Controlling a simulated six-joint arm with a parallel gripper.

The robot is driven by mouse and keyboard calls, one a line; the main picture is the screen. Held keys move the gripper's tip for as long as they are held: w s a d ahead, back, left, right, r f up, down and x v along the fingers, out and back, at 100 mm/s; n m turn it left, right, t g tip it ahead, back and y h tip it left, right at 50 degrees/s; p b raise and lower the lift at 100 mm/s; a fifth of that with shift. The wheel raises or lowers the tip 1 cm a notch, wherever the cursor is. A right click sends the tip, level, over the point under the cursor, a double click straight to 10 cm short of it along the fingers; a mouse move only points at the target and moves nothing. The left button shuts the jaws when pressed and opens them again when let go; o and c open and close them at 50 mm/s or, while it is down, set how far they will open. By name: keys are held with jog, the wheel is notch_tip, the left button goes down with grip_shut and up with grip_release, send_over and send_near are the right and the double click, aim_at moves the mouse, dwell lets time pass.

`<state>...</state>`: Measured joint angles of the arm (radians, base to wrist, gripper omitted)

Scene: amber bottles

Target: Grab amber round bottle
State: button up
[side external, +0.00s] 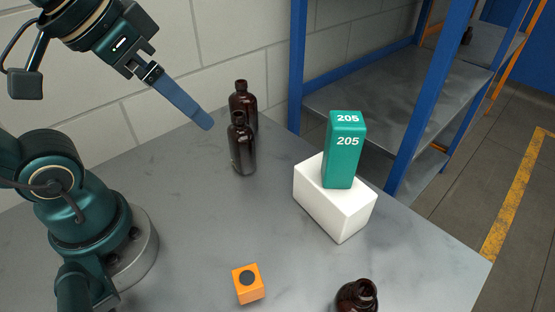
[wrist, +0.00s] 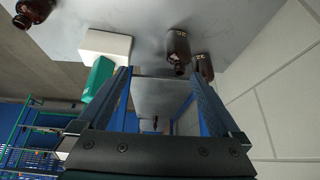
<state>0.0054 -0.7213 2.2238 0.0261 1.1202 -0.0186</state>
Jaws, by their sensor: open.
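Two dark amber round bottles stand close together near the table's back edge in the side external view: a nearer one (side external: 242,147) and a farther one (side external: 249,100) partly behind it. In the wrist view, one bottle (wrist: 178,48) is just above the gap between the fingertips and the other (wrist: 203,67) is by the right finger. A third amber bottle (side external: 356,297) is cut off at the front edge of the side view. My gripper (side external: 207,123) is open and empty, raised to the left of the pair. Its two blue fingers (wrist: 161,72) are spread in the wrist view.
A teal box marked 205 (side external: 344,155) stands on a white block (side external: 331,216) right of the bottles. An orange cube (side external: 248,287) lies near the front. A blue-framed shelf (side external: 350,102) stands beyond the table. The middle of the grey table (side external: 210,215) is clear.

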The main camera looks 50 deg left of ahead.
jog(key=w+a+r+m+t+y, duration=0.1)
jog(key=w+r+t, duration=0.2)
jog(key=w, duration=0.4)
jog(key=w+r+m+t, duration=0.1)
jog(key=w+r+t, duration=0.15)
jog(key=w, duration=0.35)
jog(key=w+d+r+m+t+h, duration=0.2)
jog(key=w+d+m+t+h, duration=0.15)
jog(key=d, duration=0.25)
jog(key=m+g+h, duration=1.1)
jog(key=m+g, duration=0.1)
jog(key=g, duration=0.2)
send_over(341, 289)
jog(key=a, duration=0.2)
notch_tip(341, 289, down, 8)
jog(key=f, duration=1.6)
jog(key=shift+a+f, duration=0.25)
jog(key=shift+f, duration=0.15)
jog(key=shift+x, duration=2.6)
jog(key=c, duration=1.5)
